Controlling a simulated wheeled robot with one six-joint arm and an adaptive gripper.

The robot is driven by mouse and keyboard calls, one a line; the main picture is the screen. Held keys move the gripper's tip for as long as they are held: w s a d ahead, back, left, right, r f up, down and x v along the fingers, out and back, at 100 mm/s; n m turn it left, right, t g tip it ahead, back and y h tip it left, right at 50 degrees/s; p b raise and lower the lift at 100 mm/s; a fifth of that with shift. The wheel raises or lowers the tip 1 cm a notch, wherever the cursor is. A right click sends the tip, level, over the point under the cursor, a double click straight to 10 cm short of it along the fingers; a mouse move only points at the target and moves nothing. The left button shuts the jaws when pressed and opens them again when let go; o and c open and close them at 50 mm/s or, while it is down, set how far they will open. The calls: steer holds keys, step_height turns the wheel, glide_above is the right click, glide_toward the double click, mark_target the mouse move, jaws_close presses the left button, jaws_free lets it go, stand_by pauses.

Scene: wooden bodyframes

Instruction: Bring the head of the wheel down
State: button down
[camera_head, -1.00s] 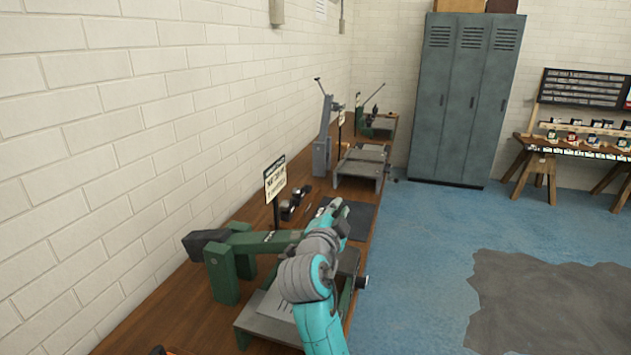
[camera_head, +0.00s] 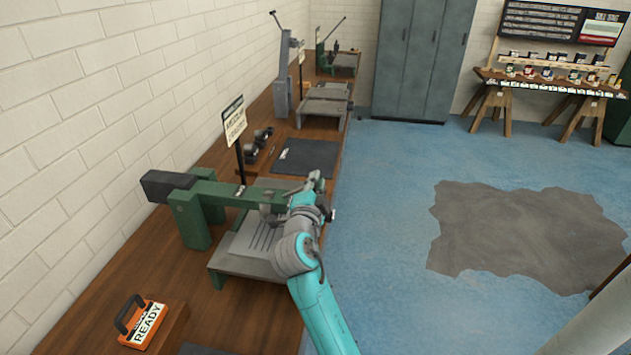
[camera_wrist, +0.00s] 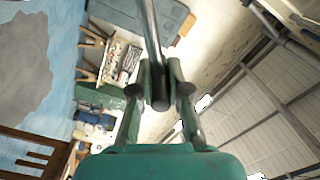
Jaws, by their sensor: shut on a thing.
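The wheel's head looks to be the green beam (camera_head: 235,194) in the head view. It has a dark block (camera_head: 166,185) at its left end and rests on green posts (camera_head: 189,220). It lies almost level, its right end slightly lower in the picture, above a grey slotted bed (camera_head: 228,262). My gripper (camera_head: 316,184) is at the beam's right end, where my arm hides the contact. In the wrist view, my gripper (camera_wrist: 160,92) is shut on the dark end of a metal bar (camera_wrist: 150,30).
A sign (camera_head: 234,120) stands behind the beam. A dark mat (camera_head: 305,158) and another machine (camera_head: 325,104) lie farther along the wooden bench (camera_head: 140,275). An orange READY box (camera_head: 142,322) sits at the near left. The blue floor (camera_head: 390,190) is open on the right.

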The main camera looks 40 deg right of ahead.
steer(key=shift+f, duration=0.55)
steer(key=c, duration=1.2)
jaws_free()
steer(key=shift+o, duration=0.2)
steer(key=shift+r, duration=0.1)
steer(key=shift+s+a, duration=0.15)
steer(key=shift+a, duration=0.1)
steer(key=v, duration=1.1)
steer(key=shift+s+a+r, duration=0.1)
steer(key=shift+s+a, duration=0.05)
